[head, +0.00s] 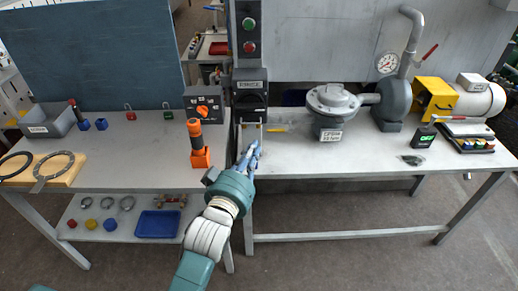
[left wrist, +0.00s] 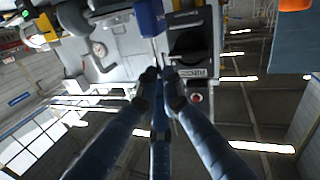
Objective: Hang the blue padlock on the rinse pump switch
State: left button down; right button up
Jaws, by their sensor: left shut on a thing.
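My left gripper (head: 256,146) is in front of the grey column, just below the rinse switch box (head: 250,98). In the left wrist view its fingertips (left wrist: 163,76) are closed on the metal shackle of the blue padlock (left wrist: 150,17). The wrist picture is upside down, so the padlock's body hangs below the fingertips. In the head view the padlock cannot be told from the bluish fingers. The switch's black face also shows in the left wrist view (left wrist: 190,42), close beside the padlock and apart from it in the picture. My right gripper is out of view.
Green (head: 248,23) and red (head: 249,47) buttons sit above the switch. A grey pump (head: 332,105) stands on the right table.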

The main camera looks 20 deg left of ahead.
pick_arm(q)
jog(key=shift+w+a+r+p, duration=0.1)
jog(key=shift+w+a+p, duration=0.15)
jog(key=shift+w, duration=0.3)
jog(key=w, duration=0.1)
jog(key=w+a, duration=0.1)
jog(key=w, duration=0.1)
jog(key=shift+w, duration=0.2)
jog(key=w, duration=0.1)
jog(key=w+a, duration=0.1)
jog(key=w, duration=0.3)
jog(key=shift+w+a, duration=0.1)
jog(key=shift+a, duration=0.15)
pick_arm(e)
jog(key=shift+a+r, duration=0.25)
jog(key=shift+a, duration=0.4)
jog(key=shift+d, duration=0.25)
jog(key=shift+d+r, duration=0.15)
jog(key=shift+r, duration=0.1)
